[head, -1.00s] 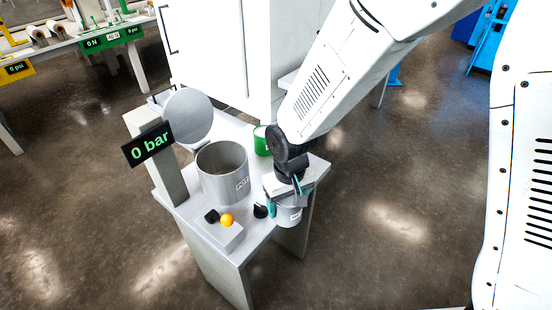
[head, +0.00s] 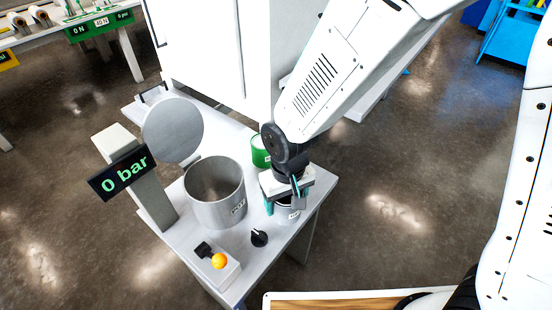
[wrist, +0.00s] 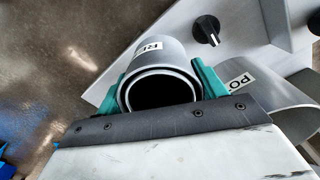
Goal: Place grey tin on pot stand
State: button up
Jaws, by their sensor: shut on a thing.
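The grey tin (head: 287,214) is small and cylindrical, with a white label. My gripper (head: 289,203) is shut around its sides at the right edge of the white table. In the wrist view the tin (wrist: 158,52) sits between the teal fingers of the gripper (wrist: 160,80), its dark round opening toward the camera and a label starting "RE". I cannot tell whether its base touches the table. A large open grey pot (head: 215,195) stands left of it; its label starts "PO" in the wrist view (wrist: 260,92). I cannot make out a separate pot stand.
The white table (head: 282,250) also bears a round grey lid (head: 172,130), a post with a "0 bar" display (head: 124,174), a black knob (head: 259,238), a box with an orange button (head: 219,261) and a green tin (head: 260,152). A white cabinet (head: 205,45) stands behind.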

jog(key=w, duration=0.5)
jog(key=w+f, duration=0.1)
jog(key=w, duration=1)
jog(key=shift+w+f, duration=0.25)
jog(key=shift+w, duration=0.1)
jog(key=shift+f, duration=1.75)
jog(key=shift+f, duration=0.15)
jog(key=o, duration=1)
